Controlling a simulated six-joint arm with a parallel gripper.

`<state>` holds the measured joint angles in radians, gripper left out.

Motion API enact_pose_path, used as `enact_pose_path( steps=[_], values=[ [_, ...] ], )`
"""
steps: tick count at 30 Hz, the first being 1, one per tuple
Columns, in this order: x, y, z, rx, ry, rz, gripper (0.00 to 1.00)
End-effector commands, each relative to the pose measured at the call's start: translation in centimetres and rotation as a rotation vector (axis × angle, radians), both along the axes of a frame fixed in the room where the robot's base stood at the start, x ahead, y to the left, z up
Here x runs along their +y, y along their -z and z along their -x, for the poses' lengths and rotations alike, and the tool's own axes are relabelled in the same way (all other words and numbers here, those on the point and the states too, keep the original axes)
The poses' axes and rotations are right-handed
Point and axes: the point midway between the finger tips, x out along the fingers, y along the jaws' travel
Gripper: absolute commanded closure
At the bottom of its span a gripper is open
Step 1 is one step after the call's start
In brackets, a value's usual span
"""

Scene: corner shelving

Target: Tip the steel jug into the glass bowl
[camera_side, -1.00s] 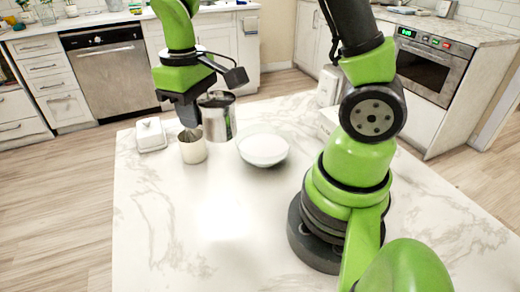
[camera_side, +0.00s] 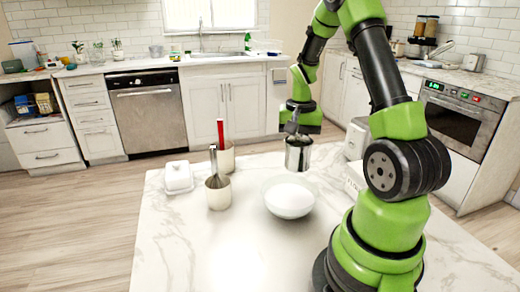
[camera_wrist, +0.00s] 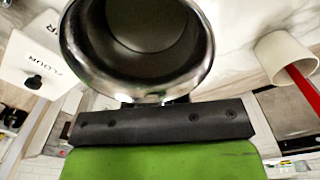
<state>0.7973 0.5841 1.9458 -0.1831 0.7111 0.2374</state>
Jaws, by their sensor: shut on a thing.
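The steel jug (camera_side: 298,153) is a shiny cylinder, held upright in the air just behind and above the glass bowl. My gripper (camera_side: 297,134) is shut on it from behind and above. In the wrist view the jug (camera_wrist: 140,45) fills the top middle, its round rim toward the camera and its grey inside showing; I cannot tell what it holds. The glass bowl (camera_side: 288,211) stands on the marble counter and looks full of white. I cannot make out the bowl in the wrist view.
Left of the bowl are a cream pot with a whisk (camera_side: 218,195), a pot with a red-handled tool (camera_side: 226,160) and a white lidded dish (camera_side: 178,178). White canisters (camera_side: 356,138) stand right of the jug. The counter's front (camera_side: 220,255) is clear.

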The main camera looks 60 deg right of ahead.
Motion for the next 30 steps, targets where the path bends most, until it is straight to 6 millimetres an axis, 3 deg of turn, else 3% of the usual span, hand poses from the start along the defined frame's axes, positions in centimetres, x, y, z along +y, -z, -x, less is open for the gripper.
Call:
enact_pose_path(
  steps=[3,9,25,30],
  values=[
    [-2.7,0.8,2.7,0.001,0.192,-0.002,1.0],
    [-4.6,1.4,5.0,0.0,0.343,-0.001,1.0],
    [-4.7,4.5,5.2,0.001,0.356,-0.003,1.0],
    [-4.9,3.6,5.3,0.046,0.347,0.101,1.0]
  ],
)
